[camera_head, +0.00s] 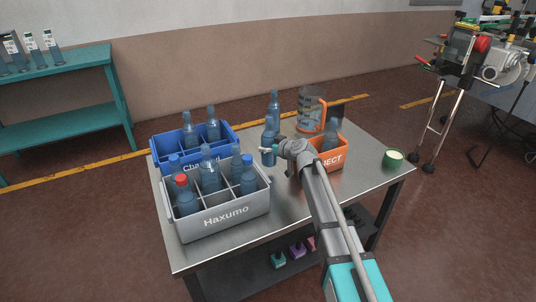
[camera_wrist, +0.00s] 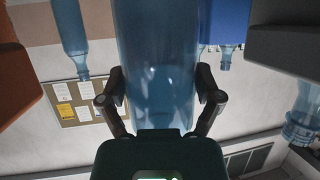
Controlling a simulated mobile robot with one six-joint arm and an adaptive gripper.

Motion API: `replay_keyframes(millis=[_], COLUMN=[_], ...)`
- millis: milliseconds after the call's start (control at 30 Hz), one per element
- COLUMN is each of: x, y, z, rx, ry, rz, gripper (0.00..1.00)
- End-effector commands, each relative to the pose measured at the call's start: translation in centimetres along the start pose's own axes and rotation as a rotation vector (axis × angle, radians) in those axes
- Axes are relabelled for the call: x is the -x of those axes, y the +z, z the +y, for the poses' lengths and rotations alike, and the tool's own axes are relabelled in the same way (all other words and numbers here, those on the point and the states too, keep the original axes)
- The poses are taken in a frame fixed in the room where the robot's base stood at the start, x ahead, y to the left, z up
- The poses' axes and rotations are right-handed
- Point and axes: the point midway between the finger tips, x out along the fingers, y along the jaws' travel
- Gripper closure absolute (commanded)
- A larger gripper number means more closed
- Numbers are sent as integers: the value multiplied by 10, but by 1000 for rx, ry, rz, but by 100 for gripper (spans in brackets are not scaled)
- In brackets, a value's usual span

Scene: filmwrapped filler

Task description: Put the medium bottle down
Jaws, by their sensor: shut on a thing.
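My gripper (camera_head: 268,152) is at the middle of the metal table, between the crates and the orange box. It is shut on a blue translucent bottle (camera_head: 268,134), which looks upright in the head view. The bottle fills the middle of the wrist view (camera_wrist: 157,65), between the two fingers (camera_wrist: 160,103). The wrist picture appears upside down. I cannot tell whether the bottle's base touches the table (camera_head: 343,182). Another blue bottle (camera_head: 274,101) stands just behind it.
A grey "Haxumo" crate (camera_head: 226,216) and a blue crate (camera_head: 163,152) hold bottles on the left. A green-rimmed roll (camera_head: 393,158) sits near the right edge.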

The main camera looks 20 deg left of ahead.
Motion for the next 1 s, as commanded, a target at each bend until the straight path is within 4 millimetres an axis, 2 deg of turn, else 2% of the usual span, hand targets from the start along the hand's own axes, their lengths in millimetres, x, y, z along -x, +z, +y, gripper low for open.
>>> replay_keyframes(millis=[200, 533, 1000], x=[-12, -20, -21], y=[9, 32, 34], z=[6, 5, 5], rx=[-1, -1, -1], ry=[1, 1, 1], rz=[1, 1, 1], gripper=[78, 78, 78])
